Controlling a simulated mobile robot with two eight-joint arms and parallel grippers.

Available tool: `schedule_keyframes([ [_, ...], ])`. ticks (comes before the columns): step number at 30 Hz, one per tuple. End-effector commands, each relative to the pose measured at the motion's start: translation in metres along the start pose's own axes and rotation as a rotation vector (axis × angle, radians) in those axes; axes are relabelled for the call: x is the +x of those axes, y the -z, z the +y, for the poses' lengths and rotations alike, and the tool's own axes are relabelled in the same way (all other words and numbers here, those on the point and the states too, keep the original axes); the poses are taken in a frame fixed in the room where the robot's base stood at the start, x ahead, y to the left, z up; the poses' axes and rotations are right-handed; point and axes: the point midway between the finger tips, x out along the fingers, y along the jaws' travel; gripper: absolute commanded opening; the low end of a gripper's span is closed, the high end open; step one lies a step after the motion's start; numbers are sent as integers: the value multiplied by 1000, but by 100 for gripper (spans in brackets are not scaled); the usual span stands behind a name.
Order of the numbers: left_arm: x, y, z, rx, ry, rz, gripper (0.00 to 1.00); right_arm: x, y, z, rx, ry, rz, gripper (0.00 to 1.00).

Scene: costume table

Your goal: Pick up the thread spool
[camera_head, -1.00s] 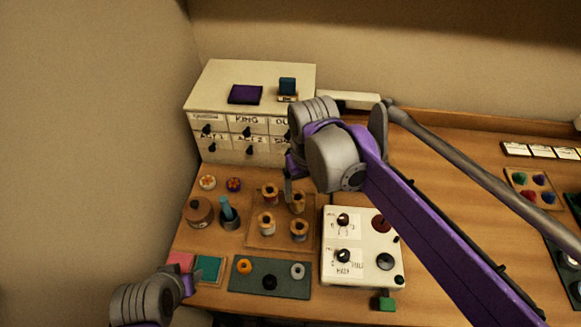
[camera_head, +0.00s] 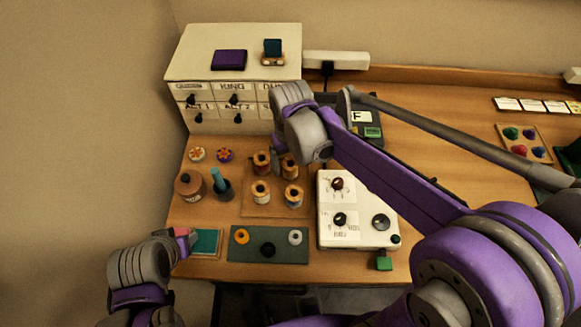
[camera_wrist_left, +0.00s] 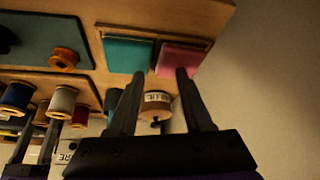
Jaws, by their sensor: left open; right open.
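Several thread spools stand upright on a wooden tray (camera_head: 246,207) in the head view, including a red one (camera_head: 261,163), a pale one (camera_head: 260,192) and a blue-banded one (camera_head: 293,195). The left wrist view also shows a blue spool (camera_wrist_left: 17,97) and a pale spool (camera_wrist_left: 62,101) at its left. My right gripper (camera_head: 277,158) is open, close by the back spools, and its wrist partly hides them. My left gripper (camera_head: 187,243) is open and empty over the pink pad at the table's front left; its fingers (camera_wrist_left: 161,74) show apart in the wrist view.
A teal pad (camera_head: 206,243) and a green mat with rings (camera_head: 285,254) lie along the front edge. A white control box (camera_head: 360,230) stands right of the spools. A labelled drawer cabinet (camera_head: 200,70) is behind. A lidded brown pot (camera_head: 190,185) stands left.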

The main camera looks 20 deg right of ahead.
Motion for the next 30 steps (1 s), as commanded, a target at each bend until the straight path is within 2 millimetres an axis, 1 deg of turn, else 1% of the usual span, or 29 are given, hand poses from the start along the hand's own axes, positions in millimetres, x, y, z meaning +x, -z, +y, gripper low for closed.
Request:
schedule_keyframes([
  [1, 1, -1, 0, 0, 0, -1, 50, 6, 0, 0, 0, 0, 0, 84],
  [3, 1, -1, 0, 0, 0, -1, 50, 10, 0, 0, 0, -1, 0, 84],
  [10, 1, -1, 0, 0, 0, -1, 50, 11, 0, 0, 0, -1, 0, 84],
  [24, 1, -1, 0, 0, 0, -1, 50, 10, 0, 0, 0, -1, 0, 0],
  [30, 1, -1, 0, 0, 0, -1, 50, 10, 0, 0, 0, -1, 0, 0],
])
